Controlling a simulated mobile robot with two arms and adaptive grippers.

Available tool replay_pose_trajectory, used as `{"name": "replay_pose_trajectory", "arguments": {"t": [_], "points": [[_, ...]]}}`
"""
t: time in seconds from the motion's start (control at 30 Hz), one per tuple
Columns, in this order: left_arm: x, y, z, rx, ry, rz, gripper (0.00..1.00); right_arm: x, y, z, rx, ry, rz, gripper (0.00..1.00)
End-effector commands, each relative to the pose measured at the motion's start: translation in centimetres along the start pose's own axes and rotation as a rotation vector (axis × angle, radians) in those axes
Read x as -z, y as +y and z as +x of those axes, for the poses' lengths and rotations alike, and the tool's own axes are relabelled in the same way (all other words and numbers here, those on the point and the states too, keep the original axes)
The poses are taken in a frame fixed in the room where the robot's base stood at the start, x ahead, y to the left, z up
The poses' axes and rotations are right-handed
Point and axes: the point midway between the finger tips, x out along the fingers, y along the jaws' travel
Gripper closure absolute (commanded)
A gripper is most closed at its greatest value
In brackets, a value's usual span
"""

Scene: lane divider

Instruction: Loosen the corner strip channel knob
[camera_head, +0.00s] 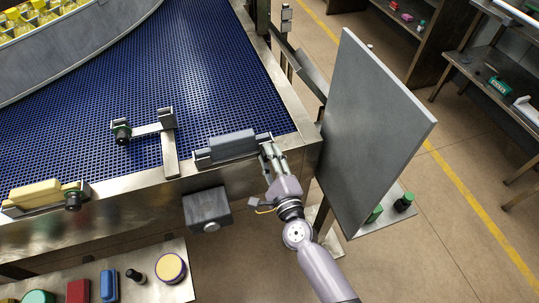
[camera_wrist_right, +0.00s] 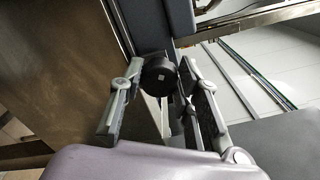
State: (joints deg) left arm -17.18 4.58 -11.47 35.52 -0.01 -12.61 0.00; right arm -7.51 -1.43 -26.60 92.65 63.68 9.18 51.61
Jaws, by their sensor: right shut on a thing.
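The corner strip channel (camera_head: 222,155) is a metal holder at the conveyor's near right corner, with a grey-blue block (camera_head: 232,143) in it. My right gripper (camera_head: 271,150) is at the right end of this channel in the head view. In the right wrist view, a round black knob (camera_wrist_right: 158,77) with a small pale mark sits between the fingers of my right gripper (camera_wrist_right: 161,90), which is shut on it. The knob is hidden by the gripper in the head view. My left gripper is not in view.
A blue mesh conveyor (camera_head: 215,60) fills the upper left. A large grey panel (camera_head: 370,125) stands close right of my arm. A grey box (camera_head: 207,208) hangs on the conveyor's front. A yellow block (camera_head: 35,193) with another knob (camera_head: 73,201) is at left.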

Motion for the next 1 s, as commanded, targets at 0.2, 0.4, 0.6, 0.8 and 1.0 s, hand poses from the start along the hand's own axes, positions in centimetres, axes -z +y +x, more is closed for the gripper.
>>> {"name": "replay_pose_trajectory", "arguments": {"t": [0.2,0.4,0.6,0.8,1.0], "points": [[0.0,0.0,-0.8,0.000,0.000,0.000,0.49,-0.1,-0.1,0.0,0.000,-0.001,-0.203,0.97],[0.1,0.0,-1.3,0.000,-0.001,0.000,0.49,-0.1,0.0,0.1,-0.001,-0.001,-0.364,0.97],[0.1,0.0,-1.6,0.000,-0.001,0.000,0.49,-0.1,0.0,0.1,0.000,-0.001,-0.482,0.97],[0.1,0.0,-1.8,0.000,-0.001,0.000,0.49,0.0,0.1,0.1,0.001,-0.001,-0.554,0.97],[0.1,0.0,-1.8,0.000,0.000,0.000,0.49,0.0,0.1,0.1,0.001,0.000,-0.580,0.97]]}}
